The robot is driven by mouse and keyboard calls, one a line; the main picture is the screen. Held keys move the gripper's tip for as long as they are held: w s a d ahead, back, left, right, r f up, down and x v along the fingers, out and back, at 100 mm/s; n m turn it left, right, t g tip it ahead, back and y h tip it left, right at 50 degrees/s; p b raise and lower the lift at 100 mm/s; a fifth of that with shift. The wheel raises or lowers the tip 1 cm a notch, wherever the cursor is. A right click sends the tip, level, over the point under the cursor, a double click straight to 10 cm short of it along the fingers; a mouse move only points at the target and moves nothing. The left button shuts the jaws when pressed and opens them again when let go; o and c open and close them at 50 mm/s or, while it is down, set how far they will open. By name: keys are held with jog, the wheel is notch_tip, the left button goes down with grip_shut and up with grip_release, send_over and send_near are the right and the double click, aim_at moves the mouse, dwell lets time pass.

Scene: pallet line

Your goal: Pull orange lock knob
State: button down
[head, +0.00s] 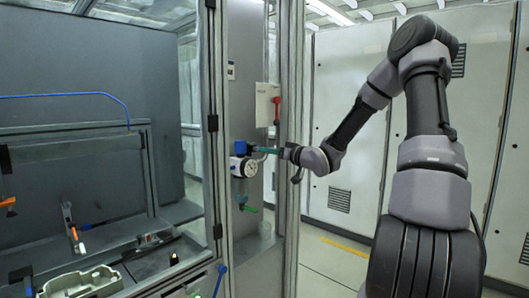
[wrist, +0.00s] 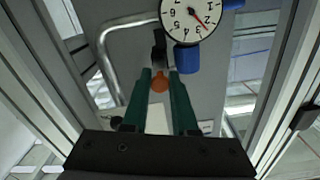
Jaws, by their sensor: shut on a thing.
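The orange lock knob (wrist: 160,84) shows in the wrist view between the two teal fingers of my gripper (wrist: 160,76), close to their tips. My gripper is shut on it. A dark fitting (wrist: 159,50) lies just beyond the knob. In the head view my gripper (head: 262,150) reaches left to the panel beside the blue regulator part (head: 241,147). I cannot make out the orange knob there.
A white dial gauge (wrist: 190,17) and a blue cap (wrist: 187,59) sit close beside the fingertips. A bent metal pipe (wrist: 104,62) runs nearby. Metal frame posts (head: 290,120) flank the panel. A red handle (head: 277,108) on a white box is above my gripper.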

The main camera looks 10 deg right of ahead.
jog(key=c, duration=0.7)
grip_release()
jog(key=shift+s+d, duration=0.1)
jog(key=v, duration=1)
jog(key=shift+s+d, duration=0.2)
jog(key=shift+s, duration=0.15)
